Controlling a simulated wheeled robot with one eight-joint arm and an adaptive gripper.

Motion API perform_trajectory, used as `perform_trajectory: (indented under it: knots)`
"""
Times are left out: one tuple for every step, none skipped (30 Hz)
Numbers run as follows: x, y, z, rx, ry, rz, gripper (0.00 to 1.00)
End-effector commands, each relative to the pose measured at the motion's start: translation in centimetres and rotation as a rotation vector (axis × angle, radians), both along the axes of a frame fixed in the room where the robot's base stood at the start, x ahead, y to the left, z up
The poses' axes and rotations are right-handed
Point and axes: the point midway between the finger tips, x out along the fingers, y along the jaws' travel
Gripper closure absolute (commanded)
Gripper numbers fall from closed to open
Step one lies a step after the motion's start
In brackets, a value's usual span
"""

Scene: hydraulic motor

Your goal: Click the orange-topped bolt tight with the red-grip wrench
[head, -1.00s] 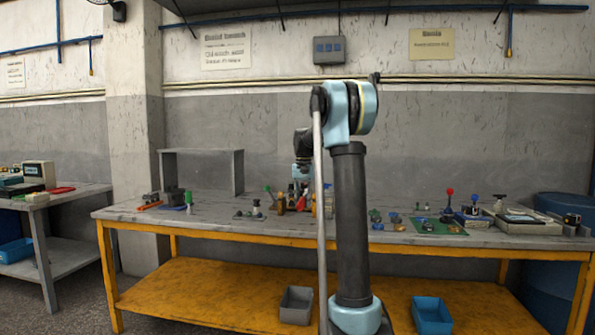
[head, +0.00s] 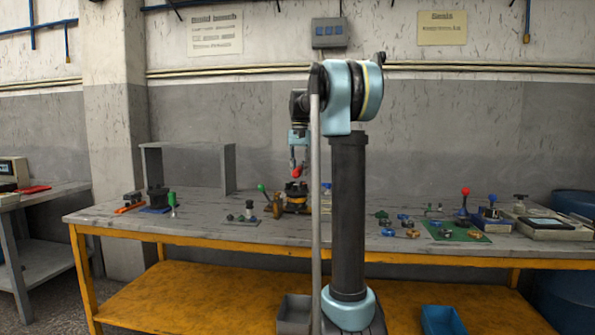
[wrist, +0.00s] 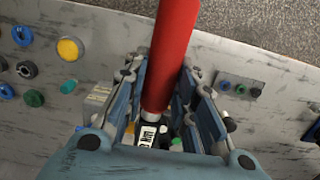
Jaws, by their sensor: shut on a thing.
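My gripper (head: 298,168) is above the workbench, shut on the red-grip wrench (head: 296,173). In the wrist view the wrench's red grip (wrist: 174,50) runs from the top edge down between the fingers of my gripper (wrist: 160,118). The wrench's working end cannot be made out. In the head view a dark motor assembly (head: 296,188) with orange parts at its base stands on the bench below the gripper, with a visible gap between them. I cannot pick out the orange-topped bolt for certain.
A green-knobbed lever (head: 263,189) stands left of the motor. A green mat (head: 455,230) with small parts and a red-knobbed lever (head: 465,196) are at the right. A grey open-fronted box (head: 229,172) stands at the back left.

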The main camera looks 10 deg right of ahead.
Motion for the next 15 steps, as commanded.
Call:
perform_trajectory:
  knots:
    - [0.0,0.2,-0.4,0.0,0.0,0.002,1.0]
    - [0.0,0.2,-0.7,0.0,0.0,0.003,1.0]
    - [0.0,0.3,-1.0,0.0,0.0,0.004,1.0]
    - [0.0,0.4,-1.3,0.0,0.0,0.005,1.0]
    - [0.0,0.4,-1.6,0.001,0.0,0.006,1.0]
    - [0.0,0.5,-2.0,0.0,0.0,0.006,1.0]
    - [0.0,0.5,-2.2,0.0,0.0,0.007,1.0]
    - [0.0,0.6,-2.5,0.0,0.0,0.007,1.0]
    - [0.0,0.6,-2.8,0.0,0.0,0.007,1.0]
    - [0.0,0.6,-3.0,0.0,0.0,0.008,1.0]
    - [0.0,0.6,-3.3,0.0,0.0,0.008,1.0]
    - [0.0,0.6,-3.6,0.0,0.0,0.008,1.0]
    - [0.0,0.7,-3.7,0.0,0.0,0.008,1.0]
    - [0.0,0.7,-3.9,0.0,0.0,0.008,1.0]
    - [0.0,0.7,-4.1,0.0,0.0,0.008,1.0]
